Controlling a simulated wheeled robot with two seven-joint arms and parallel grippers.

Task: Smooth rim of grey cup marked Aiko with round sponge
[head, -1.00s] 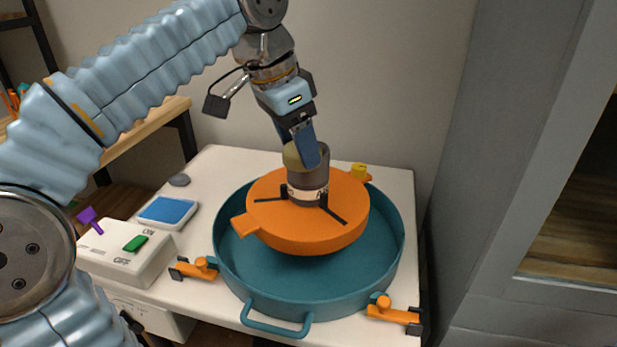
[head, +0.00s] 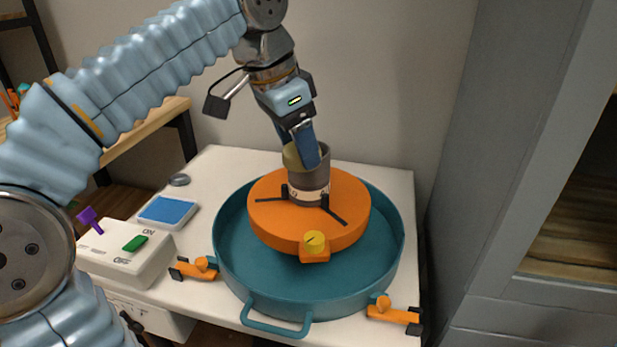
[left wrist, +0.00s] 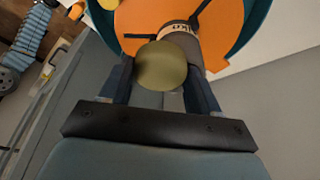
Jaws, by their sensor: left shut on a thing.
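The grey cup (head: 308,188) stands upright at the middle of the orange wheel (head: 345,215), between dark holders. A pale band with dark letters runs around it, only partly readable here. The round yellow-olive sponge (head: 291,157) is at the cup's rim, on its left side. My left gripper (head: 308,148) is shut on the sponge, with one blue finger reaching down at the cup's mouth. In the left wrist view the sponge (left wrist: 160,66) sits between the fingers and overlaps the cup (left wrist: 187,40). Whether it presses on the rim is hard to tell. My right gripper is out of view.

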